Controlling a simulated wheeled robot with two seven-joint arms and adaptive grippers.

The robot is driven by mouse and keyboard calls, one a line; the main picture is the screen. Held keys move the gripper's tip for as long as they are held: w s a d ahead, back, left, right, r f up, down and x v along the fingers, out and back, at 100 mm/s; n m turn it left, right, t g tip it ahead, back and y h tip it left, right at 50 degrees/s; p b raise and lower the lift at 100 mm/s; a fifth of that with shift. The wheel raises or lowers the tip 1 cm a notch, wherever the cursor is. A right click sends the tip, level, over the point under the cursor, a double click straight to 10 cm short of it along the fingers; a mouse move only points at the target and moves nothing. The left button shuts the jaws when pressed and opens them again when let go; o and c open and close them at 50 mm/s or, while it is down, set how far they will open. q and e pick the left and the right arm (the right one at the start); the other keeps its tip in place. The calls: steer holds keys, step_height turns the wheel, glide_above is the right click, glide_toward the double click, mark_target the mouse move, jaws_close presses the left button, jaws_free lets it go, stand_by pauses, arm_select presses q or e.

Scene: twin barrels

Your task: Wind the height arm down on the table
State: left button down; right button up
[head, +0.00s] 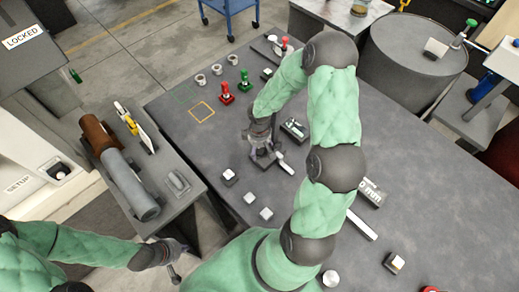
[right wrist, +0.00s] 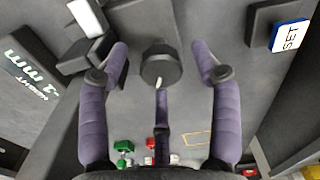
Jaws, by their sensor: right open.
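My right gripper (head: 262,152) hangs low over the table, around a dark round knob (right wrist: 160,65). In the right wrist view its purple fingers (right wrist: 160,75) are spread either side of the knob, with gaps between. A dark piece with a white end (head: 286,163) sticks out beside the gripper; it also shows in the right wrist view (right wrist: 88,18). I cannot tell which of these is the height arm. A display (head: 295,129) stands close by and reads HEIGHT in the right wrist view (right wrist: 32,75). My left gripper (head: 174,264) is at the lower left, away from the table; its fingers are unclear.
The grey table (head: 330,235) carries a red lever (head: 227,94), a green lever (head: 245,80), white-topped blocks (head: 229,175) and a second display (head: 371,193). A SET block (right wrist: 290,36) is near the right gripper. A side bench (head: 178,205) holds a grey and brown cylinder.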

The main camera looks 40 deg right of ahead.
mark_target(260, 150)
steer(key=c, duration=1.1)
steer(key=shift+f+n+p, duration=0.1)
steer(key=shift+n+p, duration=0.25)
steer(key=shift+n, duration=0.65)
steer(key=shift+c, duration=0.2)
steer(key=o, duration=1.1)
steer(key=shift+s, duration=0.1)
steer(key=shift+o, duration=0.2)
steer(key=shift+r, duration=0.45)
step_height(260, 150, up, 11)
